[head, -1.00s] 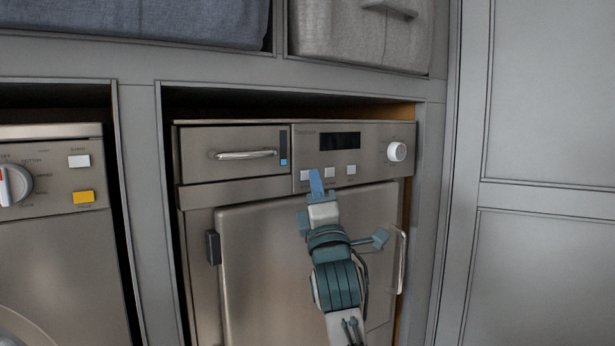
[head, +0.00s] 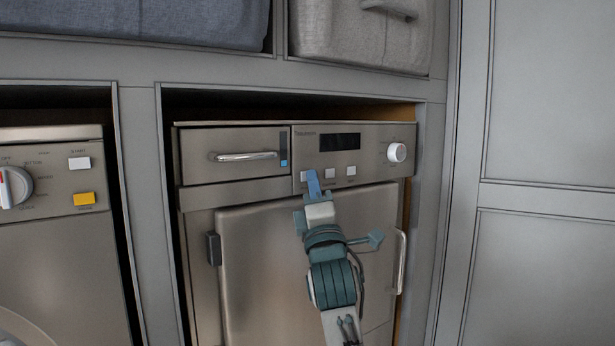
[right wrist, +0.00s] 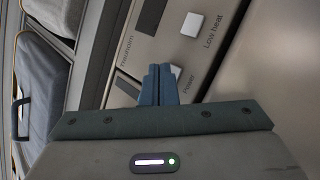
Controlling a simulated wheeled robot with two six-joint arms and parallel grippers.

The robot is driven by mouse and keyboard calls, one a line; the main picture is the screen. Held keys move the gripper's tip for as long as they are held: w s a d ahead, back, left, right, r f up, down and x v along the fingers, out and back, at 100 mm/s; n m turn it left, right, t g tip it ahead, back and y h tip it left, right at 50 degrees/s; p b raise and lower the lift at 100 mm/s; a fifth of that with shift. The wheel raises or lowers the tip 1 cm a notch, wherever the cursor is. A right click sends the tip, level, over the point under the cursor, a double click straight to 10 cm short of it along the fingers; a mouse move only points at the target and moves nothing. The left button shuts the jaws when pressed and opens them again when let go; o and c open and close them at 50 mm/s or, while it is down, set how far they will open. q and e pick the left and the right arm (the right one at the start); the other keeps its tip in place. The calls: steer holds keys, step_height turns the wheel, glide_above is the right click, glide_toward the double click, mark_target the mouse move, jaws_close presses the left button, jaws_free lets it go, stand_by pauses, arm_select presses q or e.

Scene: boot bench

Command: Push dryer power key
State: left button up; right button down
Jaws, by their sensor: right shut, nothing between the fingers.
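The dryer (head: 236,188) has a front panel with a row of white keys below a dark display. The power key (head: 304,176) is the leftmost one and is partly covered by my right gripper (head: 313,178). In the right wrist view the "Power" label shows beside the fingertips (right wrist: 160,72), and a sliver of the white power key (right wrist: 176,69) shows at their edge. My right gripper is shut and empty, its blue fingertips at the power key. I cannot tell whether they touch it or whether it is pressed in. My left gripper is not in view.
The low heat key (right wrist: 192,25) lies close beside the power key. A white knob (head: 397,152) sits right of the display (head: 339,142). The drawer handle (head: 246,155) is on the left. A washer (head: 55,235) stands left; baskets (head: 360,42) sit above.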

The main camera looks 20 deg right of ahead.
steer(key=shift+w, duration=0.15)
stand_by(0.4)
steer(key=shift+s+p, duration=0.25)
steer(key=shift+p, duration=0.05)
steer(key=shift+s+d, duration=0.1)
steer(key=shift+s, duration=0.35)
steer(key=shift+s, duration=0.1)
steer(key=s+p, duration=0.1)
steer(key=s, duration=0.2)
steer(key=s+d+p, duration=0.1)
steer(key=s, duration=0.1)
steer(key=shift+s+p, duration=0.3)
